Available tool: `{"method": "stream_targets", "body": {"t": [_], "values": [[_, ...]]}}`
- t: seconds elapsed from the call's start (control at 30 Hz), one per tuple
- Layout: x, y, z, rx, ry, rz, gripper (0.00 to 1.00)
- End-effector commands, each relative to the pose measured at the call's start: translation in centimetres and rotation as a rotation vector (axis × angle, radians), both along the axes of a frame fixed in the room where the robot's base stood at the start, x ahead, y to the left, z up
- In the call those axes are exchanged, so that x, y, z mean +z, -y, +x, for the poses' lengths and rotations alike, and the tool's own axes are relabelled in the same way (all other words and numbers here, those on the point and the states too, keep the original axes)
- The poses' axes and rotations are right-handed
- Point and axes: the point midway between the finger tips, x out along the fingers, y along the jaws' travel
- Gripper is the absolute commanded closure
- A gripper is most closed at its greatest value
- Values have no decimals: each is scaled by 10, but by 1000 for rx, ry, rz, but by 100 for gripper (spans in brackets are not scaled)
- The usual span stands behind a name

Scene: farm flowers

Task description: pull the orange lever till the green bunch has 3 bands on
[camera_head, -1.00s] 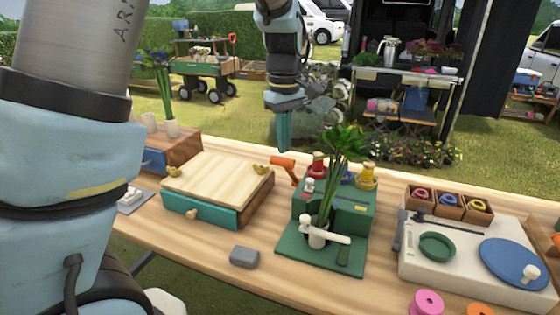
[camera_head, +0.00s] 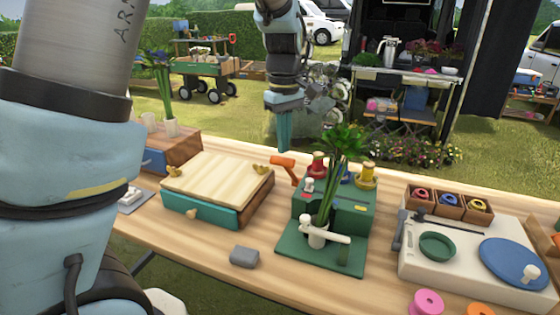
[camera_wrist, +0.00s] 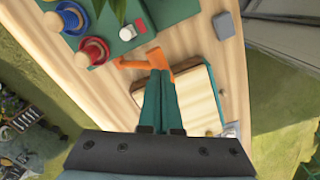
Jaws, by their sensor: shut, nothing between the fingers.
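The orange lever (camera_head: 284,164) sticks out from the back left of the green banding machine (camera_head: 345,212); it also shows in the wrist view (camera_wrist: 146,62). The green bunch (camera_head: 327,195) stands upright in a white cup on the machine's front plate, behind a white arm (camera_head: 325,230). I cannot make out any bands on its stems. My gripper (camera_head: 283,148) is shut and empty, fingers pointing down, above and behind the lever. In the wrist view its teal fingertips (camera_wrist: 160,75) appear close to the lever; whether they touch cannot be told.
A wooden-topped teal drawer box (camera_head: 216,190) is to the left and a grey block (camera_head: 244,257) in front. A white station with a blue disc (camera_head: 514,262) is at right.

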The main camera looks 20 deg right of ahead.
Motion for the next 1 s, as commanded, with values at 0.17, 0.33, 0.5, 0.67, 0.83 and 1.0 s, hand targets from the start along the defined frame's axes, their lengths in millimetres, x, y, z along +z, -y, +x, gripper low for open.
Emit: {"method": "stream_targets", "body": {"t": [0.17,0.33,0.5,0.67,0.83,1.0], "values": [[-8,0,0,0,0,1,100],[-14,0,0,0,0,0,100],[-20,0,0,0,0,0,100],[-22,0,0,0,0,0,100],[-29,-4,-4,0,0,1,100],[-38,-10,-11,0,0,0,100]]}}
